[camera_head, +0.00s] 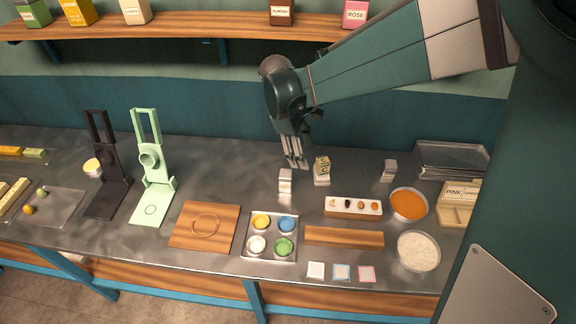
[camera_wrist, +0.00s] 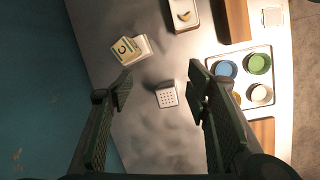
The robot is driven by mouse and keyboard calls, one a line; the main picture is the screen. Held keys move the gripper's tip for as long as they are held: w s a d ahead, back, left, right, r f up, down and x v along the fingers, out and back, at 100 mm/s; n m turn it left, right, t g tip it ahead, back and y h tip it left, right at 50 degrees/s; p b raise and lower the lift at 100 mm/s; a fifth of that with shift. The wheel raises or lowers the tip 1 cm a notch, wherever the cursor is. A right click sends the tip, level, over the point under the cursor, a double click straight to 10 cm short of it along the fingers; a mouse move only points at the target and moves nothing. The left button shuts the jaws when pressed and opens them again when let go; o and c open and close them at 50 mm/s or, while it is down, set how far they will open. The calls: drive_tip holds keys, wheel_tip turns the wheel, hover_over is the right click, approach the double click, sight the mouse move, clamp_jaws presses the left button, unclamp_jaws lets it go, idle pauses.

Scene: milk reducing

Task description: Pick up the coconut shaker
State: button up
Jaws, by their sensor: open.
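My gripper (camera_head: 294,164) is open and empty, pointing down above the counter. In the wrist view its two fingers (camera_wrist: 160,88) stand apart, left and right of a small white shaker (camera_wrist: 166,95) with a perforated top. In the head view this shaker (camera_head: 285,182) stands upright on the counter, just below the fingertips. A cream container (camera_head: 322,170) with a dark mark like a "C" stands to its right; it also shows in the wrist view (camera_wrist: 126,49), beyond the left fingertip. I cannot read which one is labelled coconut.
A metal tray of colored cups (camera_head: 270,256) and a wooden board (camera_head: 204,227) lie in front. A topping holder (camera_head: 353,214) and orange and white bowls (camera_head: 408,204) are at the right. A green press (camera_head: 153,185) stands left. The counter behind the shaker is clear.

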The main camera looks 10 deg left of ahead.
sight(283, 173)
drive_tip(key=a+f+n, duration=0.1)
drive_tip(key=a+f, duration=0.1)
drive_tip(key=w+a+f+n+h, duration=0.1)
drive_tip(key=a+f, duration=0.2)
drive_tip(key=a+f+n, duration=0.1)
drive_tip(key=a+f, duration=0.1)
drive_tip(key=a, duration=0.1)
drive_tip(key=shift+w+f+g+h, duration=0.3)
drive_tip(key=shift+w+f+g, duration=0.1)
drive_tip(key=shift+a+f, duration=0.5)
drive_tip(key=shift+f, duration=0.05)
drive_tip(key=shift+x, duration=1.3)
drive_tip(key=shift+x, duration=2.6)
drive_tip(key=shift+d, duration=0.1)
drive_tip(key=c, duration=1.1)
